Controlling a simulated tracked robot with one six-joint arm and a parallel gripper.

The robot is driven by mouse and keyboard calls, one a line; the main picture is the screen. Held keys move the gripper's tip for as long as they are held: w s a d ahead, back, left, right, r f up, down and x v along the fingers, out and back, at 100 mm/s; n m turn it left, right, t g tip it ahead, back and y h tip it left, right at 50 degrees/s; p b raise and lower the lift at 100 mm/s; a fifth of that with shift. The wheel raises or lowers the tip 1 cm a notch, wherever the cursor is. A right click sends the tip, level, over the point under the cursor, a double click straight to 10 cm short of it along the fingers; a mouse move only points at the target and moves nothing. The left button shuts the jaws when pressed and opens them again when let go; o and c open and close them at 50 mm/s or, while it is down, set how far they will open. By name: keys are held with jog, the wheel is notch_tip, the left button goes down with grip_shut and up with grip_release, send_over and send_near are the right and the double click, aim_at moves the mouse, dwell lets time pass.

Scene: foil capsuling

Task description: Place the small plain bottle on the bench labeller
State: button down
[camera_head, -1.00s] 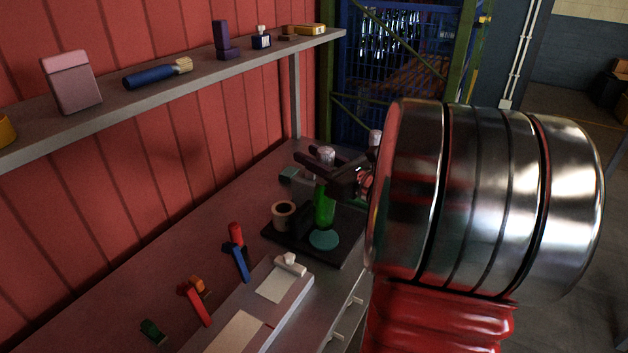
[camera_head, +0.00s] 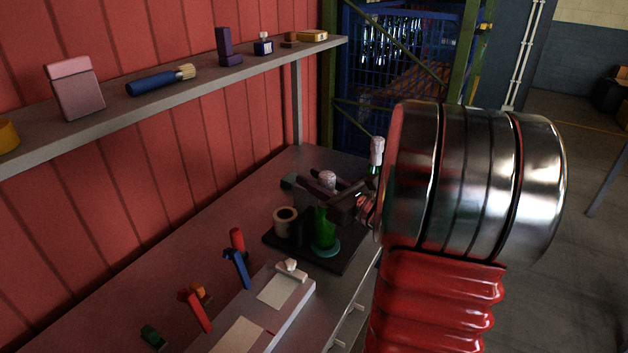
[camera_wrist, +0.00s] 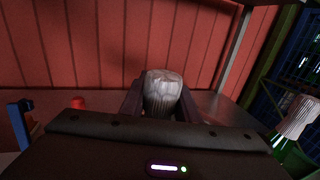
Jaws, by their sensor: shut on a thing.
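A small green bottle (camera_head: 324,232) with a pale foil top is upright between the fingers of my gripper (camera_head: 326,190), which is shut on its neck. Its base is over the teal disc (camera_head: 331,250) on the black plate of the bench labeller (camera_head: 343,262), resting on it or very close above; I cannot tell which. The labeller carries a pale roll (camera_head: 285,220). In the wrist view the bottle's crinkled pale top (camera_wrist: 163,92) stands between the fingers, and its lower part is hidden by my gripper body.
Another foil-topped bottle (camera_head: 376,155) stands behind my wrist, and shows at right in the wrist view (camera_wrist: 297,118). A red and blue tool (camera_head: 239,262), a red tool (camera_head: 195,308) and a white tray (camera_head: 262,312) lie nearer. A shelf (camera_head: 200,88) runs above along the red wall.

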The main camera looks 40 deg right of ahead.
jog(key=c, duration=1.4)
grip_release()
jog(key=shift+o, duration=0.2)
jog(key=shift+s, duration=0.15)
jog(key=s, duration=1.1)
jog(key=shift+s+d, duration=0.4)
jog(key=shift+d, duration=0.05)
jog(key=shift+r, duration=0.1)
